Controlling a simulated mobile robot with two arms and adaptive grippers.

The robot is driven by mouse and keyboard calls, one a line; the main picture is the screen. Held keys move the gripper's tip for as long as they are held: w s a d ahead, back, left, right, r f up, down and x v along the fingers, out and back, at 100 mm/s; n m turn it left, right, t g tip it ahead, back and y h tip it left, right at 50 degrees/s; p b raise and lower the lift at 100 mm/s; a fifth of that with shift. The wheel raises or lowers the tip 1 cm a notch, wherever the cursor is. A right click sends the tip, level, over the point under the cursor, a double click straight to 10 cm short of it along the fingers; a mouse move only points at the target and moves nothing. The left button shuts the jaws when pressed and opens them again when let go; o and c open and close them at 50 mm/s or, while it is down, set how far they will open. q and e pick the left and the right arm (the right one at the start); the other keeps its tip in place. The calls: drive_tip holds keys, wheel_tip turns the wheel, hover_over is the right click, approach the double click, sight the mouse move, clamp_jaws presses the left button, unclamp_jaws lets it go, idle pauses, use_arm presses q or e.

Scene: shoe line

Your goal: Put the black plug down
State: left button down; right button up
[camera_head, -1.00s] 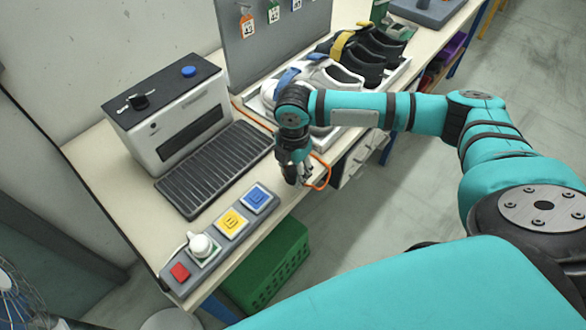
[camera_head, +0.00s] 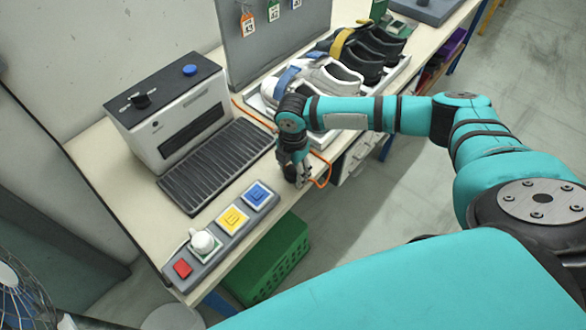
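My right gripper (camera_head: 297,180) points down at the front edge of the table, right of the grey strip. An orange cable (camera_head: 326,172) loops from the table edge to its fingertips. The black plug cannot be told apart from the dark fingers, so whether they are shut on it is unclear. The grey strip (camera_head: 219,253) carries red (camera_head: 182,268), yellow (camera_head: 233,219) and blue (camera_head: 257,194) pads, and a white round-topped piece (camera_head: 201,242) sits on a green-edged pad between red and yellow. My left gripper is not in view.
A grey-white machine (camera_head: 180,128) with a black ribbed belt (camera_head: 215,165) stands behind the strip. White and black shoes (camera_head: 375,52) stand in a tray farther back. A green crate (camera_head: 268,262) is below the table's front edge.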

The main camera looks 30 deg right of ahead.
sight(293, 168)
drive_tip(key=shift+o, duration=1)
drive_tip(key=shift+r, duration=0.2)
wheel_tip(293, 168, up, 12)
drive_tip(key=b, duration=0.2)
drive_tip(key=shift+f, duration=0.1)
